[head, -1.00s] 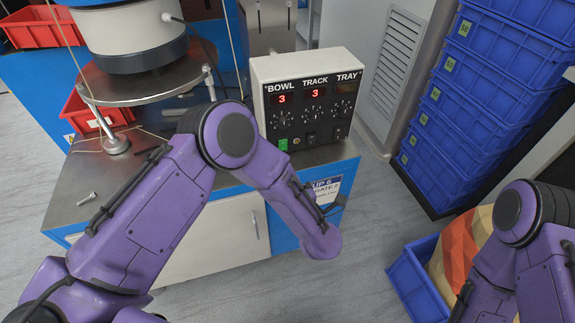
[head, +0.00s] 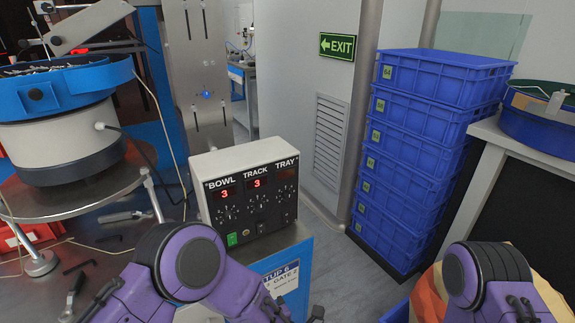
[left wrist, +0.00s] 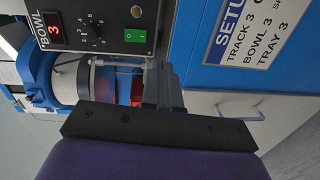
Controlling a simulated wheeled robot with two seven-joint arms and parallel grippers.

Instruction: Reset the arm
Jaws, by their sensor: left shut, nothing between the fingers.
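My left arm (head: 195,265) comes in from the lower left in the head view, bent at a purple and black joint in front of the control box (head: 245,195). My left gripper (left wrist: 165,85) shows edge-on in the left wrist view, its dark fingers shut and empty. They overlap the bench's blue front and the feeder bowl behind, touching nothing that I can see. My right arm (head: 490,280) is at the lower right in the head view; its gripper is out of view. The box's BOWL and TRACK displays read 3; the TRAY display looks dark.
A vibratory bowl feeder (head: 55,125) stands on the bench at left, with loose tools in front of it. Stacked blue crates (head: 420,165) stand at right beside a table (head: 520,150) holding a blue round bowl. Grey floor (head: 335,250) lies between bench and crates.

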